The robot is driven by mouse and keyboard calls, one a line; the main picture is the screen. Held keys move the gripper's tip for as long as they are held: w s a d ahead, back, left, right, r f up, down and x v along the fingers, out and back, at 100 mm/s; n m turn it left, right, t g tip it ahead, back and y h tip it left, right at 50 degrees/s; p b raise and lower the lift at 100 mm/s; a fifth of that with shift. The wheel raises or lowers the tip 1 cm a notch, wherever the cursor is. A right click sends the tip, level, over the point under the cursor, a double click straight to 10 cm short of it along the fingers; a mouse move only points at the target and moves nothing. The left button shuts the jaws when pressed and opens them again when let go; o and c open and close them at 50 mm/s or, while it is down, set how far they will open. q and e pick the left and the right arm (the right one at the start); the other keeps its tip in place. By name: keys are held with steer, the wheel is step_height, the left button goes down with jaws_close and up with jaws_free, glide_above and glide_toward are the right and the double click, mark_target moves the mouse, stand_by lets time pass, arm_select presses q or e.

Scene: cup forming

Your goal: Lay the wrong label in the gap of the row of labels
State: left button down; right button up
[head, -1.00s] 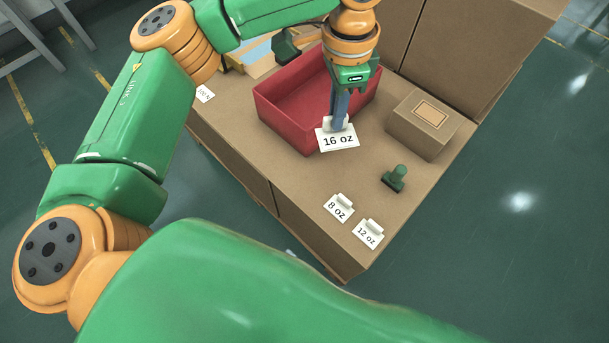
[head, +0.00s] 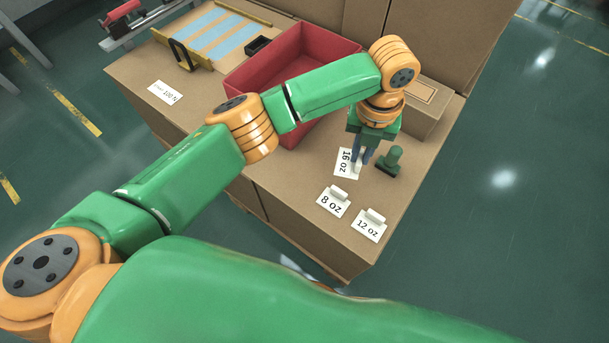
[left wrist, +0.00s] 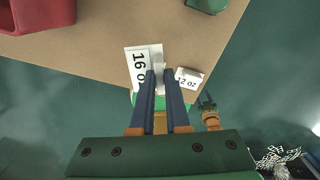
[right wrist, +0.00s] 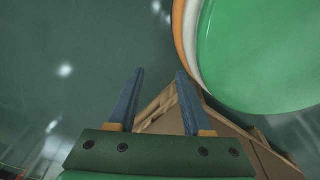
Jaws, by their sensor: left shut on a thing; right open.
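My left gripper (head: 360,163) is shut on the white raised tab of the 16 oz label (head: 344,164). This label is turned so its text runs sideways, and it is low over the table beside the green stamp; I cannot tell whether it touches. It also shows in the left wrist view (left wrist: 137,62), left of the fingers. The 8 oz label (head: 332,201) and the 12 oz label (head: 369,225) lie side by side near the front edge. The 12 oz label shows in the left wrist view (left wrist: 188,79). My right gripper (right wrist: 160,73) is open and empty, away from the labels.
A green stamp (head: 390,161) stands close right of the held label. A red bin (head: 255,72) and a cardboard box (head: 427,105) stand behind. Another printed label (head: 164,92) lies at the far left of the table (head: 283,205). Bare table lies left of the 8 oz label.

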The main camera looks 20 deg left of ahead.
arm_select(q)
steer(key=a+f, duration=0.2)
steer(key=a, duration=0.1)
steer(key=a+f+b, duration=0.1)
steer(key=a+f, duration=0.2)
steer(key=s+a+f, duration=0.1)
steer(key=a+f, duration=0.2)
steer(key=a, duration=0.1)
steer(key=shift+s+a+f+b, duration=0.1)
steer(key=shift+f+b, duration=0.05)
steer(key=shift+b, duration=0.15)
step_height(320, 180, down, 3)
steer(key=shift+a+f+b, duration=0.1)
steer(key=shift+a+b, duration=0.05)
steer(key=shift+b, duration=0.4)
steer(key=shift+f, duration=0.1)
steer(key=c, duration=0.9)
jaws_free()
arm_select(e)
steer(key=shift+w+d+f, duration=0.3)
steer(key=shift+d+f, duration=0.1)
steer(key=shift+f, duration=0.25)
steer(key=shift+w+d+f, duration=0.3)
steer(key=shift+d+f, duration=0.05)
steer(key=shift+f, duration=0.25)
steer(key=shift+a, duration=0.1)
